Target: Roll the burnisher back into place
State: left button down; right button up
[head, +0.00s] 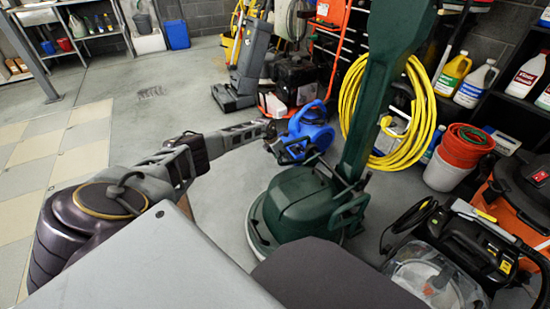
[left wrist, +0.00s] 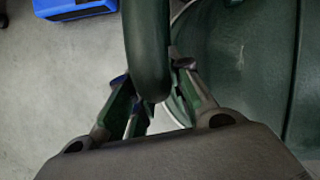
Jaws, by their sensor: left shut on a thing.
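The burnisher is a dark green floor machine (head: 305,200) in the middle of the head view. Its round base rests on the grey floor, and its thick green column (head: 368,100) rises, leaning slightly to the right. My left arm reaches across from the left, and my left gripper (head: 288,148) is at the machine's far left side. In the left wrist view my left gripper (left wrist: 152,80) has its fingers on both sides of a dark green bar (left wrist: 147,40), shut on it. The burnisher's green housing (left wrist: 235,70) lies just right of the fingers. My right gripper is out of view.
A blue air blower (head: 311,128) stands just behind the burnisher. A yellow hose coil (head: 424,120), a red-and-white bucket stack (head: 462,150) and an orange-black vacuum (head: 520,195) crowd the right. A grey upright machine (head: 250,70) stands behind. Open floor (head: 165,85) lies at left.

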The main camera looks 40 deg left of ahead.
pick_arm(q)
jog(key=shift+w+d+b, duration=0.3)
jog(key=shift+w, duration=0.4)
jog(key=shift+w+d+b, duration=0.25)
jog(key=shift+w, duration=0.4)
jog(key=shift+w+d+b, duration=0.3)
jog(key=shift+w, duration=0.4)
jog(key=c, duration=1.3)
grip_release()
jog(key=shift+s+a+r, duration=0.1)
jog(key=shift+r, duration=0.15)
jog(key=shift+s+r, duration=0.2)
jog(key=shift+r, duration=0.3)
jog(key=shift+v, duration=5.2)
